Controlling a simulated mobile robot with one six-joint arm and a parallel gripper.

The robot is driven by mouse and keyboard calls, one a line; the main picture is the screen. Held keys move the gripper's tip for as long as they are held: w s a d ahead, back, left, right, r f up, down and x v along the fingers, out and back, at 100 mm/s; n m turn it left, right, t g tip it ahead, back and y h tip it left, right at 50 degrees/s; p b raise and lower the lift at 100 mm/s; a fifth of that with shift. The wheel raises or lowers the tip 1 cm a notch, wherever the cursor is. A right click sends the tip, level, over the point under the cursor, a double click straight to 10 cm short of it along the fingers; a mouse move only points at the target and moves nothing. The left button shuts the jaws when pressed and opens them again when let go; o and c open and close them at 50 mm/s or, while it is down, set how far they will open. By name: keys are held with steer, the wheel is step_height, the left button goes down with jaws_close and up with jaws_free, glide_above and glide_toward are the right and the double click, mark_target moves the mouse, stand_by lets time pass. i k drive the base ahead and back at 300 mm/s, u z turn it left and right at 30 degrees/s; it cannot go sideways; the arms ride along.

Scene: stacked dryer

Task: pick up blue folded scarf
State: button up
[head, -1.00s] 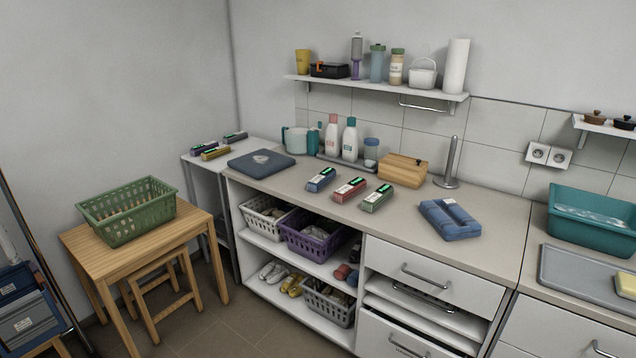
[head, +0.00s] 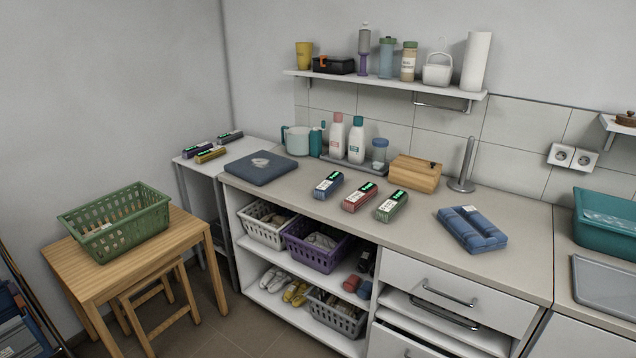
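A blue folded scarf (head: 472,229) lies flat on the right part of the beige counter (head: 400,237), near its front edge. It is a soft, layered bundle with a raised fold along its top. Another dark blue folded cloth item (head: 261,167), flatter and with a pale mark on top, lies at the counter's left end. My gripper is not in view.
Small blue, red and green labelled packs (head: 359,197) lie mid-counter. A wooden box (head: 414,174) and an upright metal holder (head: 465,165) stand behind the scarf. A teal basin (head: 604,224) is at right. A green basket (head: 115,222) sits on a wooden table at left.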

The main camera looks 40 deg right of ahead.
mark_target(324, 189)
steer(key=u, duration=0.4)
steer(key=i, duration=1.4)
steer(key=u, duration=0.15)
